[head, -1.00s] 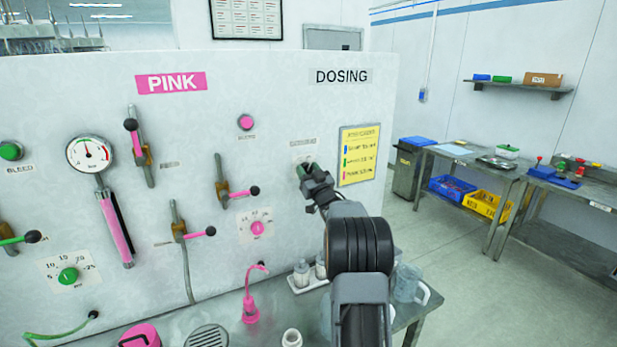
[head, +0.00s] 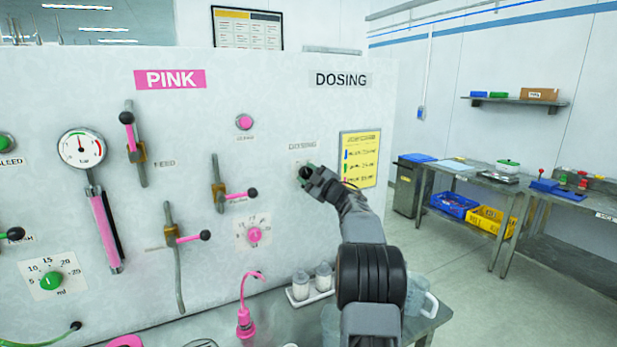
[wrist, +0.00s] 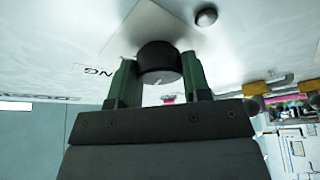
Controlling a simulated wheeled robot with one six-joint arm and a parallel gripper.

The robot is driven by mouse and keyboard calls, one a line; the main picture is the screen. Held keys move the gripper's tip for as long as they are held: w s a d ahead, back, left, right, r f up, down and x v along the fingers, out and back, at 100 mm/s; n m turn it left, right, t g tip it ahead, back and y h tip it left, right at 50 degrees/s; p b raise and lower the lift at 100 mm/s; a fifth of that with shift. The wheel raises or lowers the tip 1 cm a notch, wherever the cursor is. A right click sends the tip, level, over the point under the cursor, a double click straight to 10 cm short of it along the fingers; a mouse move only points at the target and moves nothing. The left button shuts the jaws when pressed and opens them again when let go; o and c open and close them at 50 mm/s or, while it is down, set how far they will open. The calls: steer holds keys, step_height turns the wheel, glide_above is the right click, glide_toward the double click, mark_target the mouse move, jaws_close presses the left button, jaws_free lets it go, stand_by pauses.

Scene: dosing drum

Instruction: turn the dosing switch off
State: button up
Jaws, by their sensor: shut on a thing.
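The dosing switch (wrist: 160,64) is a round black knob with a small pale mark on its face, on a light plate on the panel. In the wrist view it sits between the two green fingers of my gripper (wrist: 156,84), one finger on each side. My gripper is shut on the knob. In the head view my gripper (head: 308,174) is at the panel just under the small DOSING label (head: 302,146), and it mostly hides the knob. I cannot read which position the mark points to.
Left of my gripper, the panel (head: 290,110) carries levers with pink-and-black handles (head: 252,192), a pink button (head: 244,122) and a pink dial (head: 255,235). A yellow notice (head: 360,158) hangs close to its right. White bottles (head: 323,276) and a clear jug (head: 420,298) stand below.

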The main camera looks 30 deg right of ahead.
steer(key=shift+n, duration=0.6)
steer(key=shift+n+y, duration=0.3)
steer(key=o, duration=0.9)
steer(key=shift+o, duration=0.2)
steer(key=shift+s+d+f, duration=0.15)
steer(key=shift+s, duration=0.25)
steer(key=b+v, duration=0.4)
steer(key=v, duration=0.9)
steer(key=shift+r, duration=0.35)
